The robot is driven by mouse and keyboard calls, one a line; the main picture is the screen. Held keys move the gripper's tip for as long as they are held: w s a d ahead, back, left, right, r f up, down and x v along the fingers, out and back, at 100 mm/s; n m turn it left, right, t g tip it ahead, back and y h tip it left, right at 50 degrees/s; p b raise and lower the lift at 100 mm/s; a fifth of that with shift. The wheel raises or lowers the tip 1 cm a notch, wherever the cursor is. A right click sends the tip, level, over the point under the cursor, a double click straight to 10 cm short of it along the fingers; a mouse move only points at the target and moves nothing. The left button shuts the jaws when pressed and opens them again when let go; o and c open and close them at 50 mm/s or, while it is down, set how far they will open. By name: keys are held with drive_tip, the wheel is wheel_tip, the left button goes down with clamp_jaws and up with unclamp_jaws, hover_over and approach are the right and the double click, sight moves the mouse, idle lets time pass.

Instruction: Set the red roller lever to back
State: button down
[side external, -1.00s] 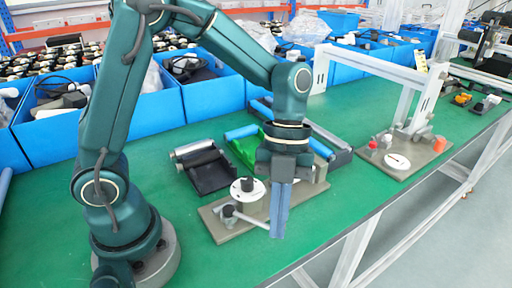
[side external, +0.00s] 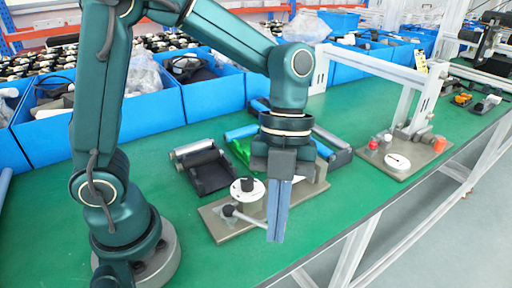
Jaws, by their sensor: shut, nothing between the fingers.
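I cannot make out a lever with a clearly red roller. A grey base plate (side external: 232,231) lies in front of my arm. The rod runs right towards my fingers, which hide part of the plate. My gripper (side external: 275,240) points down over the plate's front side, its blue-grey fingers shut and empty. Whether it touches the rod, I cannot tell. A small red knob (side external: 373,145) stands on another base plate (side external: 404,172) at the right.
A white frame (side external: 420,100) stands at the right. Blue bins (side external: 150,117) line the back.

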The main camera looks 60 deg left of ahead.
drive_tip(key=v, duration=0.7)
drive_tip(key=shift+s+d, duration=0.1)
drive_tip(key=s+a+n+t+y, duration=0.1)
drive_tip(key=a+n+t, duration=0.3)
drive_tip(key=n, duration=0.9)
drive_tip(key=s+a+f+n+t+y, duration=0.1)
drive_tip(key=s+a+n+t, duration=0.3)
drive_tip(key=n, duration=0.9)
drive_tip(key=shift+a+f+y, duration=0.35)
drive_tip(key=shift+a+y, duration=0.1)
drive_tip(key=shift+y, duration=0.05)
